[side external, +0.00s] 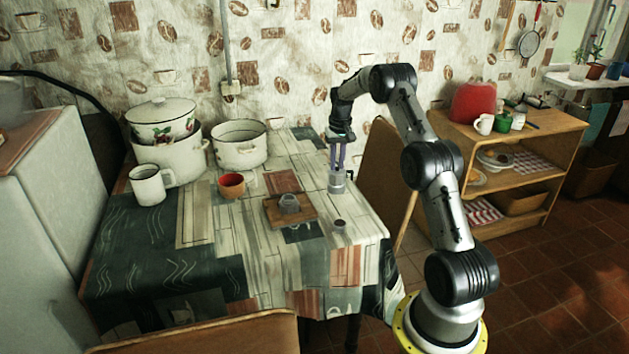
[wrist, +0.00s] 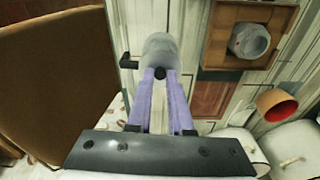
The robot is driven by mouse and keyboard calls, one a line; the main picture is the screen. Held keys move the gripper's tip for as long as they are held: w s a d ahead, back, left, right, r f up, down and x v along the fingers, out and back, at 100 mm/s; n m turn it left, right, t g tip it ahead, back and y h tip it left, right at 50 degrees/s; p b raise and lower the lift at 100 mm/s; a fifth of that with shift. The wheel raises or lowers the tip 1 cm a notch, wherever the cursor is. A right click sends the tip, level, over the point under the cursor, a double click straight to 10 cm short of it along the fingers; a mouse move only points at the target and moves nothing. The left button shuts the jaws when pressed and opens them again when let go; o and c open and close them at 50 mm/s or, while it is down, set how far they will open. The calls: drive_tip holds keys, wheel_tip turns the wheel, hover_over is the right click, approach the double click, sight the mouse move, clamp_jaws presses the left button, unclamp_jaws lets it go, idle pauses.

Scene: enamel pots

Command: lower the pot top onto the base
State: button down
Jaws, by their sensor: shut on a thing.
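The pot top (side external: 337,185) is a small grey metal vessel held upright beneath my gripper (side external: 338,172). In the wrist view, the pot top (wrist: 158,47) shows a black handle on its left and a dark knob between the fingertips. My gripper (wrist: 160,74) is shut on the knob with its purple fingers. The base (side external: 289,203) is a grey faceted piece on a square wooden board, left of and nearer the front than the pot top. It also shows in the wrist view (wrist: 248,42). The two are apart; the height of the pot top above the table is hard to tell.
The wooden board (side external: 301,221) lies on the patterned tablecloth. A red-brown cup (side external: 232,186), a white mug (side external: 149,186) and white enamel pots (side external: 240,151) stand to the left. A small dark round item (side external: 339,226) lies right of the board. The front of the table is clear.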

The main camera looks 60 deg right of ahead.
drive_tip(key=w+a+r+n, duration=0.1)
drive_tip(key=w+a+r, duration=0.6)
drive_tip(key=w+a, duration=0.4)
drive_tip(key=shift+s+a+f, duration=0.1)
drive_tip(key=shift+a+f, duration=0.25)
drive_tip(key=shift+f, duration=0.35)
drive_tip(key=shift+s+a+f, duration=0.15)
drive_tip(key=shift+a+f, duration=0.15)
drive_tip(key=shift+f, duration=0.35)
drive_tip(key=shift+s+a+f, duration=0.1)
drive_tip(key=shift+a+f, duration=0.25)
drive_tip(key=shift+f, duration=0.35)
drive_tip(key=shift+f, duration=1.55)
drive_tip(key=c, duration=0.7)
unclamp_jaws()
drive_tip(key=shift+c, duration=0.2)
